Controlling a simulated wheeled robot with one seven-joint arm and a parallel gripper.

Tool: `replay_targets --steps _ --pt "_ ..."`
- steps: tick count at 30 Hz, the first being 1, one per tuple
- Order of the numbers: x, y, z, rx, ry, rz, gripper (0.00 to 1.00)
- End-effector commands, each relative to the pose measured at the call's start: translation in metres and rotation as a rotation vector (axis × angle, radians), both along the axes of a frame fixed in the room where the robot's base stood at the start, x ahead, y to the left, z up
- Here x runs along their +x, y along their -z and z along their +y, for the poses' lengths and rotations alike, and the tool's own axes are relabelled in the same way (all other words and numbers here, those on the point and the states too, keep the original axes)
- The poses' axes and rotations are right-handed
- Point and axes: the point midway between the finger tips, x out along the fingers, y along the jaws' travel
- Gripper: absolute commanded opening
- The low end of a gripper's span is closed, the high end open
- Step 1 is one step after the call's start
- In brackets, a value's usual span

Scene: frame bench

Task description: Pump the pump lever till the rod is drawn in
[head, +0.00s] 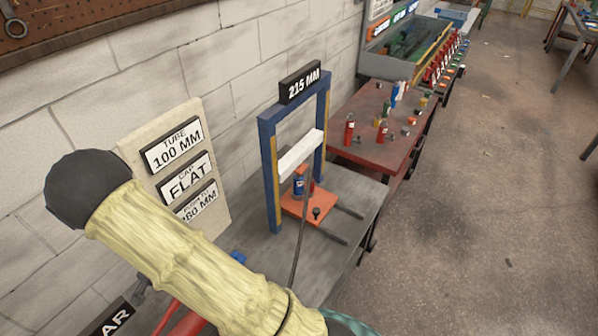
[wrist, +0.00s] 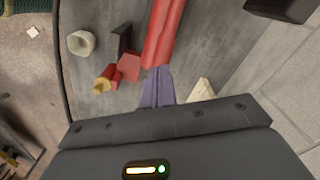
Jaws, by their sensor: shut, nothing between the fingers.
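A blue press frame (head: 268,185) with a white crossbar (head: 300,152) stands on the grey bench in the head view. A small blue cylinder with a red top (head: 299,183) stands upright on an orange plate (head: 312,207) below the bar. A thin dark hose or rod (head: 298,240) runs down from there and passes behind my arm. In the wrist view my gripper (wrist: 158,88) is shut and empty, its purple fingers at the end of a long red bar (wrist: 163,30), possibly the pump lever. I cannot tell if they touch. In the head view my arm hides the gripper.
A sign board (head: 177,165) leans at the wall, behind my arm. A red table (head: 375,115) with small items stands beyond the bench.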

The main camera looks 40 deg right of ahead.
Motion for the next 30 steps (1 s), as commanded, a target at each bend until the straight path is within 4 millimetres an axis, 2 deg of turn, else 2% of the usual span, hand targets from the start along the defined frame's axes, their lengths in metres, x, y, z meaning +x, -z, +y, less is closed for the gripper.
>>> replay_targets --steps 11,30 --pt "0.000 0.005 0.000 0.000 0.000 0.000 0.00" --pt "0.001 0.063 -0.001 0.001 0.003 0.001 0.00"
